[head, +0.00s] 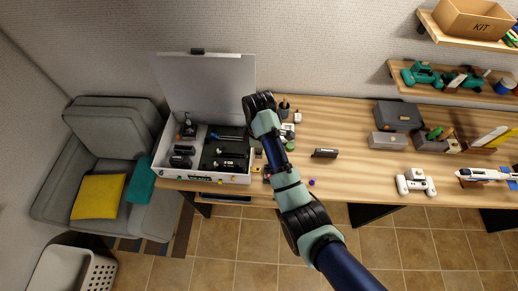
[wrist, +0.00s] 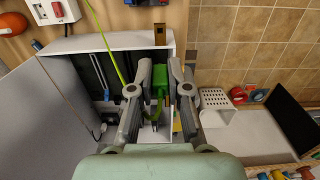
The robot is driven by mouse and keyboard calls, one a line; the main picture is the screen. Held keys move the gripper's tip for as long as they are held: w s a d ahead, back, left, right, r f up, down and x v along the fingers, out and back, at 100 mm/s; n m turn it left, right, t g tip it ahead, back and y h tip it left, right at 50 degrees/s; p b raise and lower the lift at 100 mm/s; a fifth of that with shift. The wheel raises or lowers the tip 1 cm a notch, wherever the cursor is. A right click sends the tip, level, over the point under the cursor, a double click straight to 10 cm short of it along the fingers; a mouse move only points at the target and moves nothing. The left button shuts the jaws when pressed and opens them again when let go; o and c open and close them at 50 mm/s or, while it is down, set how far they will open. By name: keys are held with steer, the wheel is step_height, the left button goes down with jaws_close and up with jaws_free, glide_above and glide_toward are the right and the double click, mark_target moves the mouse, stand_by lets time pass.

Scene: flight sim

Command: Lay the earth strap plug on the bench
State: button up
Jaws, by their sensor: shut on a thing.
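In the wrist view my gripper (wrist: 160,72) is shut on the green earth strap plug (wrist: 159,88), which sits between the two fingers. A thin yellow-green strap (wrist: 107,45) runs from the top of the view down behind the left finger. Below the fingers is the open white case (wrist: 105,41) with dark contents. The wooden bench (head: 350,178) shows in the head view; a strip of it lies beyond the case in the wrist view. In the head view my arm hides the gripper's tips and the plug. The plug's lower end is partly hidden in the wrist view.
The case's raised lid (head: 210,90) stands at the back left of the bench. A dark cylinder (head: 325,153), a small purple thing (head: 311,182) and a white controller (head: 416,184) lie to the right. Bare bench shows between them. Shelves (head: 455,88) hang at the back right.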

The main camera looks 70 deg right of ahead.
steer(key=shift+r, duration=0.35)
steer(key=shift+d, duration=0.1)
steer(key=shift+d+f, duration=0.1)
steer(key=shift+d, duration=0.15)
steer(key=s+d+b, duration=0.1)
steer(key=d+b, duration=0.8)
steer(key=d, duration=0.4)
steer(key=shift+d, duration=0.35)
stand_by(0.4)
steer(key=shift+s, duration=0.1)
steer(key=shift+b, duration=0.3)
